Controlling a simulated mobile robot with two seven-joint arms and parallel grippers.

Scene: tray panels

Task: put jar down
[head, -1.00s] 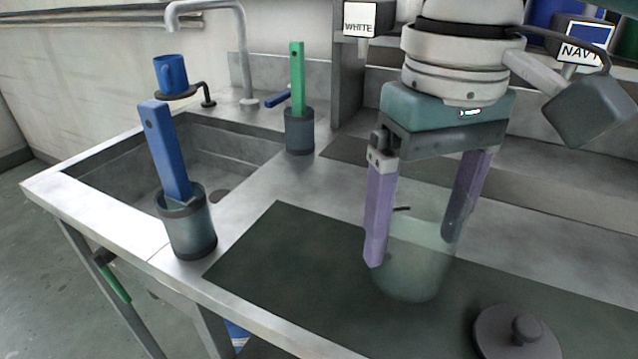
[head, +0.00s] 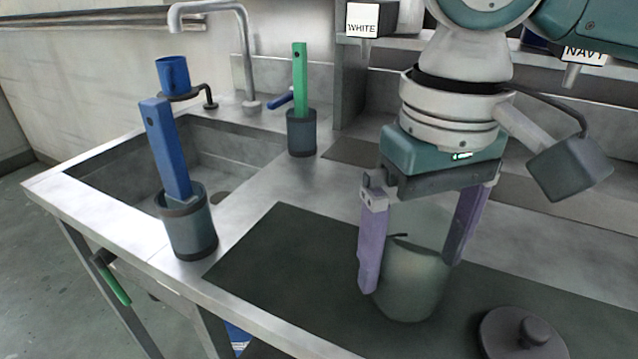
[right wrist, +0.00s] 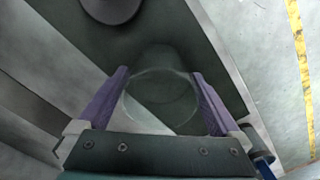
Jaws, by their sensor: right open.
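The clear glass jar (head: 412,285) is upright on the dark mat (head: 290,265) in the head view, and its base appears to rest on the mat. My right gripper (head: 408,278) is above and around the jar, with one purple finger on each side. It is open. In the right wrist view the jar's round rim (right wrist: 160,97) shows between the two fingers (right wrist: 160,85), with small gaps beside it. My left gripper is not in view.
A dark knobbed lid (head: 522,338) lies on the mat to the right of the jar. Cups with a blue handle (head: 188,230) and a green handle (head: 301,130) stand left, by the sink (head: 215,150). A blue mug (head: 173,73) sits on a small stand. The mat's left part is clear.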

